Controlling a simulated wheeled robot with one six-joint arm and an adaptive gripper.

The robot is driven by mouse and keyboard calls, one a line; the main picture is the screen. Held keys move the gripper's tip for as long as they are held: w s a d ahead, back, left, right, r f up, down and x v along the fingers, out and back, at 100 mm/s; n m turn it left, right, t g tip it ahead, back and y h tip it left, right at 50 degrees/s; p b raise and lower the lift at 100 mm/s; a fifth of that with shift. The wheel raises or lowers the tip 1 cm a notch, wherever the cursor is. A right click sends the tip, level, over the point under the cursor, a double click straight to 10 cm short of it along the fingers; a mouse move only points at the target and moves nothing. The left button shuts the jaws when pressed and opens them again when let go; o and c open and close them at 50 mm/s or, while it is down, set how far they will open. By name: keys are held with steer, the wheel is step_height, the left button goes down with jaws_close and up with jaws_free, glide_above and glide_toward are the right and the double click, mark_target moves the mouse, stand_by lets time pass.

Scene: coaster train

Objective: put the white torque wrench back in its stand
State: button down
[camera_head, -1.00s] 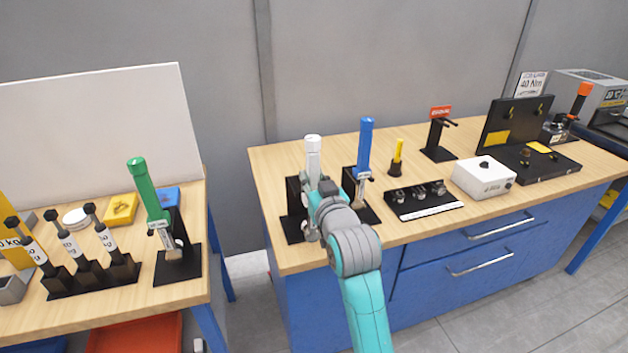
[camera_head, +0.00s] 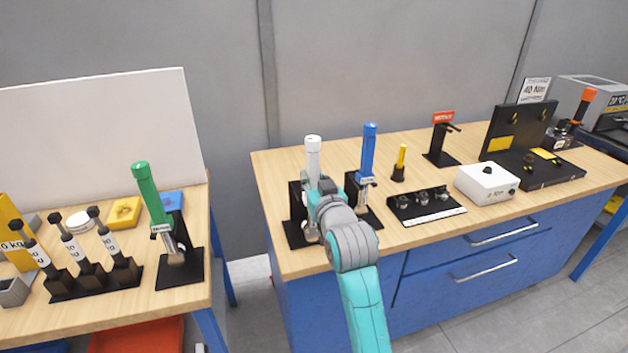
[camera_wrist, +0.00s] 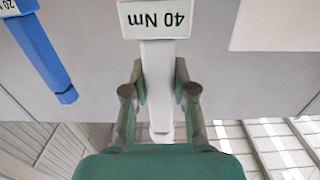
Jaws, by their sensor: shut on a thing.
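The white torque wrench (camera_head: 313,154) stands upright at the left end of the right bench, in the head view. In the wrist view its white handle (camera_wrist: 158,80) runs between the two fingers, below a 40 Nm label (camera_wrist: 160,18). My gripper (camera_wrist: 159,92) is shut on this handle. The black stand (camera_head: 296,212) is right at the wrench, with its base plate on the bench. My arm hides part of the wrench and stand, so I cannot tell whether the wrench is seated or only beside the stand.
A blue wrench (camera_head: 368,150) in its own black stand is close on the right. A green wrench (camera_head: 147,190) stands on the left bench (camera_head: 225,235) across a gap. A black socket tray (camera_head: 425,208) and a white box (camera_head: 487,182) are farther right.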

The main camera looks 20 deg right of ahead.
steer(key=w, duration=0.6)
steer(key=shift+r, duration=0.15)
stand_by(2.6)
steer(key=shift+w+f, duration=0.1)
steer(key=shift+f, duration=0.7)
stand_by(1.3)
steer(key=c, duration=0.9)
jaws_free()
steer(key=shift+o, duration=0.2)
steer(key=s, duration=1.2)
steer(key=shift+a, duration=0.1)
steer(key=s+f+g, duration=0.1)
steer(key=s+f, duration=2)
steer(key=s, duration=0.1)
steer(key=s+f+g, duration=0.1)
steer(key=s+g, duration=0.1)
steer(key=s, duration=2.7)
steer(key=shift+s, duration=0.3)
